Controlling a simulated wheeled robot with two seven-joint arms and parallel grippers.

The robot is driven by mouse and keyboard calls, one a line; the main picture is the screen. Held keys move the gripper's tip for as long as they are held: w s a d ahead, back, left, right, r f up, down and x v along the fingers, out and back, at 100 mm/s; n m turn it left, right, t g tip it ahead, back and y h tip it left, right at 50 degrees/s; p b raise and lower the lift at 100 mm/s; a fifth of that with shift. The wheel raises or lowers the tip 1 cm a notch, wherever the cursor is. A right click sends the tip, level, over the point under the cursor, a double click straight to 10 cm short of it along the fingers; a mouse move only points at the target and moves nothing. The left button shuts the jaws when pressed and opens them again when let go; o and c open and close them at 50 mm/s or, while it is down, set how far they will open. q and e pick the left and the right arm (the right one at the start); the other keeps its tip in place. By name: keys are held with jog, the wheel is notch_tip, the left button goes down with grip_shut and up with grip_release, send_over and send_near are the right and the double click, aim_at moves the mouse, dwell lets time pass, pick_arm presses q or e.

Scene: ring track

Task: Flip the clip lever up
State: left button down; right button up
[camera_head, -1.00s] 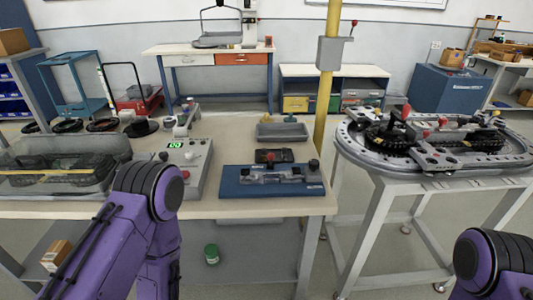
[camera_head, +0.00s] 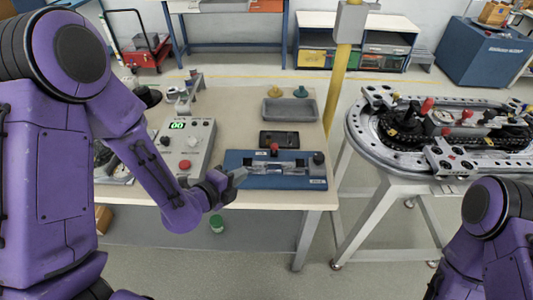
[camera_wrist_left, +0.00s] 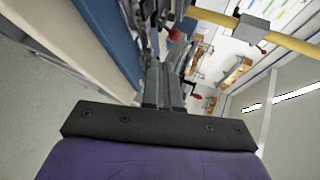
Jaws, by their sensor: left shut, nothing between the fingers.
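A blue fixture (camera_head: 233,158) lies on the table's front right part. My left gripper (camera_head: 240,174) is shut and empty at the fixture's left front edge. In the left wrist view the shut fingers (camera_wrist_left: 164,85) point along the blue fixture (camera_wrist_left: 112,35); contact is not clear. My right arm shows at the lower right, but its gripper is out of view.
A grey control box (camera_head: 190,145) with a green display stands left of the fixture. A black device (camera_head: 279,139) and a grey tray (camera_head: 290,110) lie behind it. A yellow post (camera_head: 339,95) stands by the table's right edge. The ring track (camera_head: 367,145) is on a stand to the right.

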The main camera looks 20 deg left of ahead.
pick_arm(q)
jog(key=b+x, duration=0.2)
jog(key=b, duration=0.2)
jog(key=b+x, duration=0.2)
jog(key=b, duration=0.2)
jog(key=shift+s+f, duration=0.1)
jog(key=shift+f, duration=0.3)
jog(key=p, duration=0.2)
send_near(274, 148)
jog(key=w+f, duration=0.1)
jog(key=w, duration=0.1)
jog(key=w+d+f, duration=0.1)
jog(key=w+f, duration=0.1)
jog(key=shift+w+f, duration=0.2)
jog(key=shift+f, duration=0.15)
jog(key=shift+w+d+r, duration=0.1)
jog(key=shift+w+d, duration=0.05)
jog(key=shift+w, duration=0.5)
